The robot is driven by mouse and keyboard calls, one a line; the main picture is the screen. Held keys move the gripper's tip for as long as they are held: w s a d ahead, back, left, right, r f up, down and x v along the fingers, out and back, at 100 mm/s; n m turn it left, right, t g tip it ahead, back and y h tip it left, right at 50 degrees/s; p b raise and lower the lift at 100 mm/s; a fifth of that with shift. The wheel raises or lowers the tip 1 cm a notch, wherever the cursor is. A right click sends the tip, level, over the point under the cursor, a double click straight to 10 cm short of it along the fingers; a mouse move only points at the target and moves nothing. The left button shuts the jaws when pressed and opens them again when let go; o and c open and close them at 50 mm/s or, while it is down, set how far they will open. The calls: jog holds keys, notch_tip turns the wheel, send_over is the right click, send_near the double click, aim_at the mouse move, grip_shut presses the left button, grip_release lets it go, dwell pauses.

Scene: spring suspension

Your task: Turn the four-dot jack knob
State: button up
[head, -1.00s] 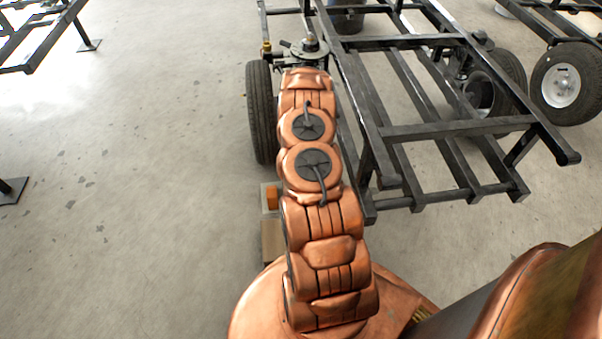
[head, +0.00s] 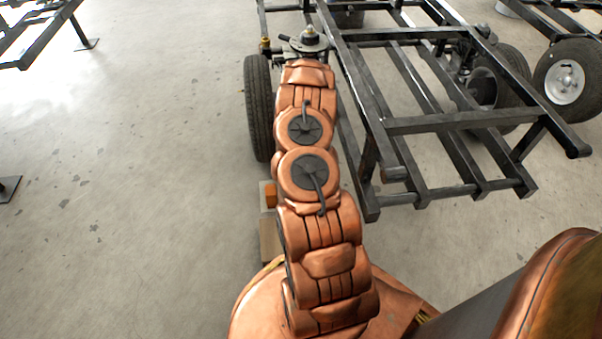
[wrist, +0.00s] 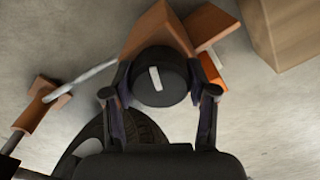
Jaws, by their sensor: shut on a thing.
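A round black knob (wrist: 160,76) with one white bar mark on its face is in the middle of the wrist view. My gripper (wrist: 161,92) is shut on it, with one dark finger on each side. I see no four-dot mark on the knob's face. In the head view my copper arm reaches up to the near left corner of a dark trailer frame (head: 450,125), beside a tyre (head: 258,108). I cannot make out the knob or my fingertips there.
An orange block (head: 269,195) and a brown block (head: 270,240) sit on the floor left of my arm. In the wrist view, a tyre (wrist: 85,138) is below left, a bracket with a pale rod (wrist: 80,80) is left, and a box (wrist: 285,30) is upper right. Floor at left is open.

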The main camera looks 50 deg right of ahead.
jog(key=n, duration=0.1)
jog(key=n+b, duration=0.1)
jog(key=n, duration=0.1)
jog(key=n+b, duration=0.1)
jog(key=shift+w+d+n, duration=0.1)
jog(key=shift+w+n, duration=0.15)
jog(key=shift+n, duration=0.15)
dwell(0.4)
jog(key=o, duration=1)
jog(key=shift+o, duration=0.8)
jog(key=shift+s, duration=0.15)
jog(key=shift+r, duration=0.1)
notch_tip(320, 180, up, 12)
